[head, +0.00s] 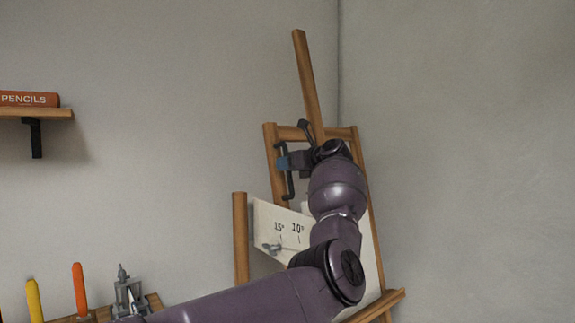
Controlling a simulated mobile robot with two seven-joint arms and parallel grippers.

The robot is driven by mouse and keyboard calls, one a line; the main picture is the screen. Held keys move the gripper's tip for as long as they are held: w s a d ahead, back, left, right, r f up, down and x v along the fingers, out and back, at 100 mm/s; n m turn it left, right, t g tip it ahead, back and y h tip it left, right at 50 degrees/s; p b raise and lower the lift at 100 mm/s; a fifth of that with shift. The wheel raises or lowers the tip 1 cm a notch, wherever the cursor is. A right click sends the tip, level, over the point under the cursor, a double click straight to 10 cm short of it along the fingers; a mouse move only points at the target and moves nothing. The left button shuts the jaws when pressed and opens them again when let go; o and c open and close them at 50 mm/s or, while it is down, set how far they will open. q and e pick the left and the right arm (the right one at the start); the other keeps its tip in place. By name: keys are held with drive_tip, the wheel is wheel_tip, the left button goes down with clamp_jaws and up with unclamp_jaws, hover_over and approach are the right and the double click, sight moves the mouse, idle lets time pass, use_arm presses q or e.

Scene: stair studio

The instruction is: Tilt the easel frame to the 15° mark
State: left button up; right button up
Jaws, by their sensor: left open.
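The wooden easel frame (270,150) stands near the room's corner, with a tall mast (307,80) rising above it. A black bar handle (290,186) is on its left post. A pale scale plate (265,218) below shows the marks 15° and 10°; a small metal knob or lever (271,247) sits under the 15° mark. My left gripper (286,163) is open at the upper part of the handle; whether the handle lies between its fingers I cannot tell. My left arm hides much of the frame and the plate's right part. My right gripper is not in view.
A wooden post (240,237) stands left of the scale plate. A shelf (45,113) with an orange pencil box (28,99) is on the left wall. At lower left are yellow (34,300) and orange-handled (78,289) tools and a grey metal device (128,293). The right wall is bare.

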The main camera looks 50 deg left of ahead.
use_arm(q)
drive_tip(key=v, duration=1)
drive_tip(key=shift+d, duration=0.25)
